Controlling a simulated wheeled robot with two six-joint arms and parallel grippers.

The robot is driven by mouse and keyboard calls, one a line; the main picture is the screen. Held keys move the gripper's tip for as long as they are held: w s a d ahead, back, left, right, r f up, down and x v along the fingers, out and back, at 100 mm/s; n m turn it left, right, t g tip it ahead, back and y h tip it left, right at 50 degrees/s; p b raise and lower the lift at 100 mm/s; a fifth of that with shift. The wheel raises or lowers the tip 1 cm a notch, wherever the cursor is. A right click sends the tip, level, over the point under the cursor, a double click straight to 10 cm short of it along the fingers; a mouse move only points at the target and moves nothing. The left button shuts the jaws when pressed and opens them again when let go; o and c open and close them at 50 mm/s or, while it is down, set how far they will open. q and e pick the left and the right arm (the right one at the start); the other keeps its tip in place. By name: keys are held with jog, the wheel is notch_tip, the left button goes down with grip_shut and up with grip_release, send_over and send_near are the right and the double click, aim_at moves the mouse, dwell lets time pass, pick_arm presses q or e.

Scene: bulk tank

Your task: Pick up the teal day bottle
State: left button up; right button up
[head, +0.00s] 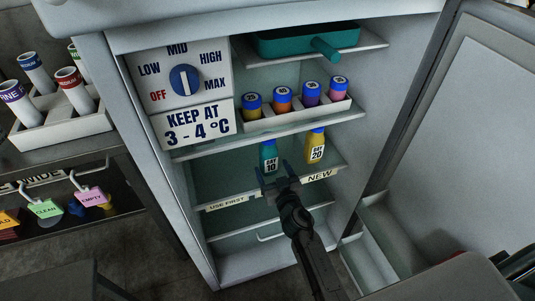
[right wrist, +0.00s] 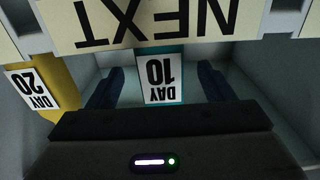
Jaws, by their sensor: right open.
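The teal bottle (head: 269,158), labelled DAY 10, stands upright on a middle shelf of the open fridge. In the right wrist view its label (right wrist: 160,80) is upside down and lies between my two fingers. My right gripper (head: 275,173) is open at the shelf's front edge, just in front of the bottle. A lettered strip (right wrist: 145,25) hides part of the bottle in that view. My left gripper is not in view.
A yellow bottle (head: 315,148), labelled DAY 20, stands close to the right of the teal one. The shelf above carries a white rack (head: 289,118) of blue-capped bottles. A teal tray (head: 300,40) sits on top. The fridge door (head: 465,130) stands open at the right.

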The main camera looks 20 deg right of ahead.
aim_at(267, 157)
jog(key=w, duration=0.6)
jog(key=shift+a+f+b, duration=0.1)
jog(key=shift+b, duration=0.3)
jog(key=c, duration=1.2)
